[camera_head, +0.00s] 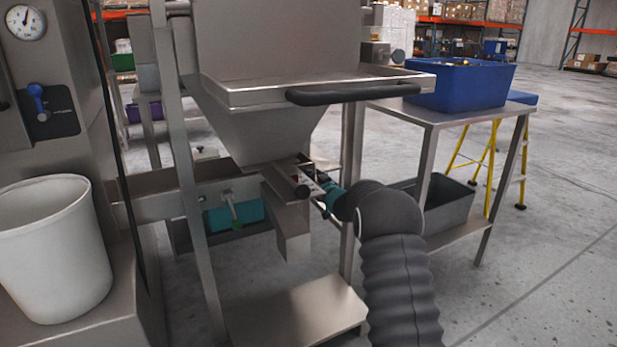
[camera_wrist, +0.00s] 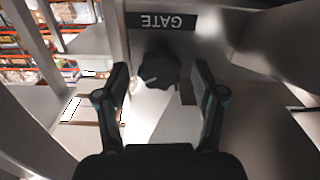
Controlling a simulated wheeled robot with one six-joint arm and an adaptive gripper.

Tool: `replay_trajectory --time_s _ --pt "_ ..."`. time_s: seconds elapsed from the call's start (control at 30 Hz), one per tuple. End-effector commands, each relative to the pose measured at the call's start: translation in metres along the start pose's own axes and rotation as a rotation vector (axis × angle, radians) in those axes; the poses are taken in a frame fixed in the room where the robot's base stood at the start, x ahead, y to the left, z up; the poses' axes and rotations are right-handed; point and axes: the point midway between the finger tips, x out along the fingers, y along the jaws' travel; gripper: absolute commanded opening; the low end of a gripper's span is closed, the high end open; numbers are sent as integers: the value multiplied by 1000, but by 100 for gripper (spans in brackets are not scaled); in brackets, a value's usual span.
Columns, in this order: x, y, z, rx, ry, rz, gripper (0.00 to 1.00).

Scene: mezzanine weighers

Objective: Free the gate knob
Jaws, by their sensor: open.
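In the wrist view a black lobed gate knob (camera_wrist: 157,69) with a pale pointer mark sits on a metal face, by a dark label (camera_wrist: 162,21) reading GATE upside down. My gripper (camera_wrist: 160,78) is open, one finger to each side of the knob, with gaps between fingers and knob. I cannot tell the depth left to the knob. In the head view my gripper (camera_head: 325,196) is at the outlet under the steel hopper (camera_head: 262,128), partly hidden by my sleeved arm. A small brownish block (camera_wrist: 187,93) is beside the knob, near the right finger.
A black handle bar (camera_head: 353,94) juts out above my arm. Frame legs (camera_head: 190,190) stand left of the outlet. A side table (camera_head: 440,115) with a blue bin (camera_head: 462,85) is at right. A white bucket (camera_head: 52,250) stands at left.

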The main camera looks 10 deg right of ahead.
Motion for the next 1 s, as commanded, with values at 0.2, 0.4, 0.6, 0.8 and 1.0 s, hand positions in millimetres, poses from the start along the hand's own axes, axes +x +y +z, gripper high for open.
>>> replay_trajectory --time_s 0.2,0.4,0.6,0.8,1.0 --pt "11 0 0 0 0 1 69" --pt "12 0 0 0 0 1 69" --pt "12 0 0 0 0 1 41" --pt "12 0 0 0 0 1 8" --pt "12 0 1 -17 0 1 8"
